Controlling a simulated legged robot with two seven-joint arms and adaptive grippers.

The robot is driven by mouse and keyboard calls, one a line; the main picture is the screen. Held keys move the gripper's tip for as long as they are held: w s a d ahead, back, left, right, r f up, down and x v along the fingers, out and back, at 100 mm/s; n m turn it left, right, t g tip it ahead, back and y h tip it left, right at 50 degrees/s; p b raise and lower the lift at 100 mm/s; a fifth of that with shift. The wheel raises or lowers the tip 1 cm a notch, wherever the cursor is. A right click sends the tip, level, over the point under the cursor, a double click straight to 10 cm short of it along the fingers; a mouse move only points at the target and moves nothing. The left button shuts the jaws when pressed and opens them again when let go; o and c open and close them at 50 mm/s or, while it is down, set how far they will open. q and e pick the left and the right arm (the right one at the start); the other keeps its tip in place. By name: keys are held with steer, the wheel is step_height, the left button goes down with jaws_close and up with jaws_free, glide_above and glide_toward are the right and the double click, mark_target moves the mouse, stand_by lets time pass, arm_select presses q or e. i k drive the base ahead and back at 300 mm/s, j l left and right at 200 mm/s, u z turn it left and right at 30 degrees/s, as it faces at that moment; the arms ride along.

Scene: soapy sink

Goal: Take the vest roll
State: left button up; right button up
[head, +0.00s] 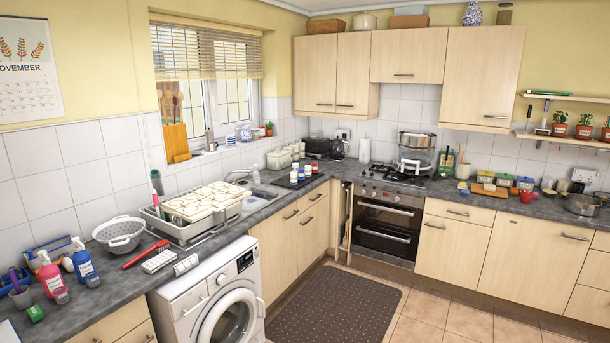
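Nothing in the head view can be clearly identified as the vest roll. A white upright cylinder (364,150), which looks like a roll, stands at the back of the counter between the dark coffee maker and the stove. It is small, and I cannot tell whether it is the vest roll. A light, ribbed bundle (160,261) lies on the left counter beside a red object; what it is stays unclear. Neither of my grippers shows in the view.
A white washing machine (215,300) stands below. The oven (386,227) is at the back. The floor around the dark mat (335,305) is clear.

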mark_target(292, 174)
steer(key=i+l+z, duration=0.1)
steer(key=i+z, duration=0.15)
steer(key=i, duration=0.6)
steer(key=i+z, duration=0.1)
steer(key=i, duration=2.2)
steer(key=i+u, duration=0.1)
steer(key=i, duration=0.55)
steer(key=i+l, duration=0.1)
steer(key=i, duration=0.55)
steer(key=i+l+u, duration=0.15)
steer(key=i, duration=0.5)
steer(key=j, duration=0.1)
